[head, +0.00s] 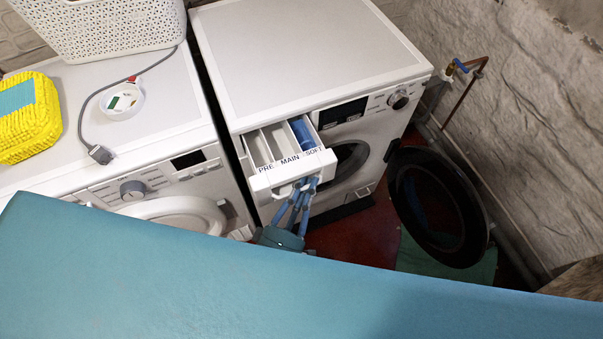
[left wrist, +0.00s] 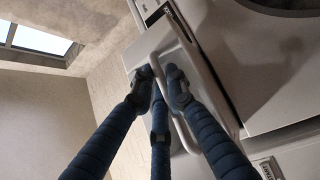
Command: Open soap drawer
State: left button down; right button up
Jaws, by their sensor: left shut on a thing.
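The soap drawer (head: 287,170) of the right washing machine is pulled out toward me. Its top shows compartments marked PRE, MAIN and SOFT, with a blue insert (head: 303,133) in the SOFT one. My left gripper (head: 305,186) is at the front of the drawer, with its blue fingers shut on the handle. In the left wrist view the fingertips (left wrist: 163,78) close around the pale handle bar (left wrist: 185,134) on the drawer front. The join between fingers and handle is partly hidden in the head view. My right gripper is not in view.
The right washing machine (head: 300,45) has its round door (head: 438,207) swung open to the right. A blue surface fills the foreground.

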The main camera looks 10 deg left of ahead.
pick_arm(q)
jog(key=shift+a, duration=0.1)
jog(key=c, duration=2)
grip_release()
jog(key=v, duration=1.2)
jog(key=s+a+f+m+g, duration=0.2)
jog(key=f+m+g, duration=0.3)
jog(key=f, duration=1)
jog(key=s+a+f+m+g, duration=0.3)
jog(key=f+m+g, duration=0.25)
jog(key=f, duration=0.85)
jog(key=s+a+f+m+g+y, duration=0.1)
jog(key=s+a+f+m+g, duration=0.1)
jog(key=s+a+f, duration=0.1)
jog(key=s+a+f+m+g+y, duration=0.1)
jog(key=s+a+f+m+g, duration=0.1)
jog(key=s+f, duration=0.3)
jog(key=s+a+f+m+g+y, duration=0.1)
jog(key=s+a+f+m+g, duration=0.1)
jog(key=s, duration=0.6)
jog(key=shift+s+a+f+g+y, duration=0.2)
jog(key=shift+a+f+g, duration=0.25)
jog(key=shift+a+f, duration=0.3)
jog(key=shift+s+a+f+g+y, duration=0.15)
jog(key=shift+a+f+g, duration=0.25)
jog(key=shift+a+f, duration=0.4)
